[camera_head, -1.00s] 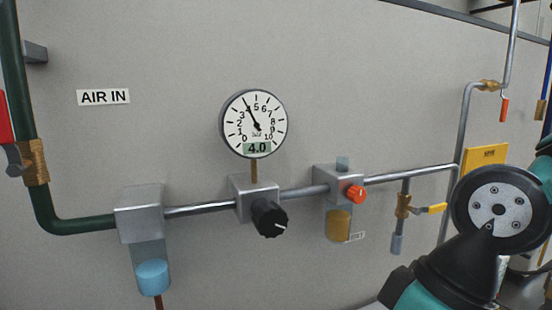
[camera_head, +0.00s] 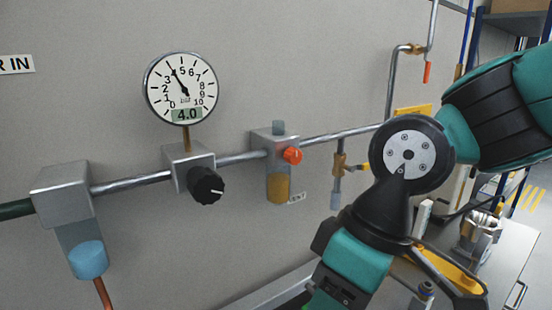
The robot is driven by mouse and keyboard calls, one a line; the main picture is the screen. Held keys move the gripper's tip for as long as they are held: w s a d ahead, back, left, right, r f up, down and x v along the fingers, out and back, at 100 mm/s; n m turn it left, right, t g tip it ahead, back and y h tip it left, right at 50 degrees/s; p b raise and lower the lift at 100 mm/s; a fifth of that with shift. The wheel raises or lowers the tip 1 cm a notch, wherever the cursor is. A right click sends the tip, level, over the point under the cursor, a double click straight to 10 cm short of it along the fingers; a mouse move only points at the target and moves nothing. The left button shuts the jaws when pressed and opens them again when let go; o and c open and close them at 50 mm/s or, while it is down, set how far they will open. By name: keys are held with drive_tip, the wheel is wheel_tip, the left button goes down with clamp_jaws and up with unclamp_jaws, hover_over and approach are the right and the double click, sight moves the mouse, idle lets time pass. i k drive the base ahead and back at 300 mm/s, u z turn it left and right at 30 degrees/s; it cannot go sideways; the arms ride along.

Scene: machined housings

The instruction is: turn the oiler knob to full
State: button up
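The oiler knob (camera_head: 292,155) is a small orange-red knob with a pale pointer mark, on the right front of the grey oiler block (camera_head: 263,147). The oiler's amber bowl (camera_head: 278,188) hangs below the block, with a small label beside it. A small clear dome (camera_head: 279,127) sits on top. The mark's exact setting is too small to read. My teal and black arm fills the right side, apart from the knob. I cannot make out my gripper's fingers.
Left of the oiler are a regulator with a black knob (camera_head: 206,186), a round gauge (camera_head: 181,88) reading 4.0 and a filter with a blue bowl (camera_head: 88,259). A brass valve (camera_head: 339,165) hangs right of the oiler. A metal-topped bench (camera_head: 512,262) stands at lower right.

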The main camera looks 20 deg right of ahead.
sight(292, 156)
drive_tip(key=z, duration=1.4)
drive_tip(key=k, duration=1.85)
drive_tip(key=u, duration=0.75)
drive_tip(key=i, duration=1)
